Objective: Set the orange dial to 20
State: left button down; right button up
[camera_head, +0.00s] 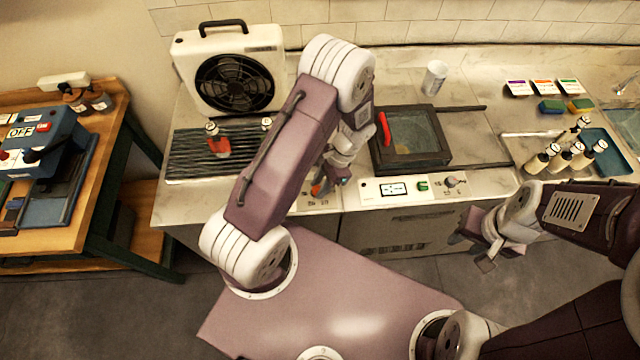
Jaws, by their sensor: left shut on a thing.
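The orange dial (317,189) shows as a small orange patch on a white control panel (322,203) at the counter's front edge, left of the middle. My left gripper (325,184) is over the panel, shut on the orange dial. The gripper and forearm hide most of the dial, so its pointer and setting cannot be read. My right gripper (474,252) is open and empty, in front of the counter at the right, apart from everything.
A fan (190,62) stands behind the ribbed rack (185,155); bottles (536,163) stand at right.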

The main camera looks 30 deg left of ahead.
dwell(0.5)
pick_arm(q)
jog(key=c, duration=1.5)
grip_release()
jog(key=o, duration=0.4)
jog(key=shift+s, duration=0.1)
jog(key=shift+a, duration=0.1)
jog(key=shift+r, duration=0.25)
jog(key=b+v, duration=0.1)
jog(key=v, duration=0.7)
jog(key=shift+r, duration=0.3)
